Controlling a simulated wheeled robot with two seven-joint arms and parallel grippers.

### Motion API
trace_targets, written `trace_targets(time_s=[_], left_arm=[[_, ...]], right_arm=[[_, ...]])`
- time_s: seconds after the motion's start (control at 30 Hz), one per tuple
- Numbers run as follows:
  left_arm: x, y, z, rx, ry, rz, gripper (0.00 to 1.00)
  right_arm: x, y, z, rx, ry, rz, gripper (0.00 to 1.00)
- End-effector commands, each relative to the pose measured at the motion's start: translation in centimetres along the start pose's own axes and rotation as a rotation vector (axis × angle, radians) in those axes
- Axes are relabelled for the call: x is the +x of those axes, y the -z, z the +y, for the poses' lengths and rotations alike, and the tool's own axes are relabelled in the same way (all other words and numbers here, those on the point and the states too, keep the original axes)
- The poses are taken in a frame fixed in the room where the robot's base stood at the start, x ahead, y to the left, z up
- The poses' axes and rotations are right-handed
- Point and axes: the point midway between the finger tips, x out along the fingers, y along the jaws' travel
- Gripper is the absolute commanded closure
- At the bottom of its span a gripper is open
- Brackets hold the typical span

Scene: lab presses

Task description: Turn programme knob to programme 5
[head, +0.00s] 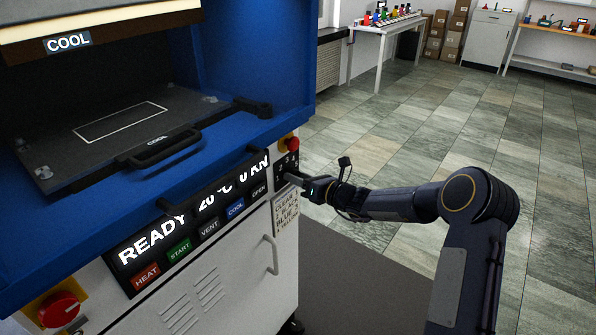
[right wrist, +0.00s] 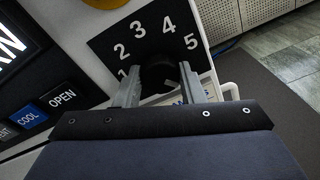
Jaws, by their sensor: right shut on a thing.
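The programme knob (right wrist: 157,72) is a black round knob on a black dial plate (right wrist: 118,45) with white numerals 1 to 5 in an arc. In the right wrist view my right gripper (right wrist: 160,82) has one grey finger on each side of the knob and is shut on it. The knob's pointer is not clear, so I cannot tell which numeral it faces. In the head view my right gripper (head: 293,181) reaches in from the right to the dial plate at the press's front right corner, and hides most of the knob. My left gripper is not in view.
The blue and white press shows a display (head: 190,220) reading READY, with labelled buttons below. A red button (head: 291,144) sits just above the dial, and a red knob (head: 59,310) is at lower left. A door handle (head: 271,255) is below. The floor at right is clear.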

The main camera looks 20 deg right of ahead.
Motion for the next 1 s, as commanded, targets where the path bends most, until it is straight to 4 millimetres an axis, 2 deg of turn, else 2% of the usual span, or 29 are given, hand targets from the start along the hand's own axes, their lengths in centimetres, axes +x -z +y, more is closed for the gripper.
trace_targets(time_s=[0.1, 0.4, 0.7, 1.0], left_arm=[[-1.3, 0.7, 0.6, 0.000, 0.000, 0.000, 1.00], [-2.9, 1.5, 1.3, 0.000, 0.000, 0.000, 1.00], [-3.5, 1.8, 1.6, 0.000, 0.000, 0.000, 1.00], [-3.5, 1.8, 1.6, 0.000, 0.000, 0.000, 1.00]], right_arm=[[-0.1, -0.4, 0.0, 0.099, -0.002, 0.008, 0.87], [-0.1, -0.2, 0.0, 0.287, -0.013, 0.020, 0.87], [0.0, -0.1, -0.1, 0.370, -0.017, 0.025, 0.87], [0.0, 0.0, -0.2, 0.382, -0.018, 0.026, 0.87]])
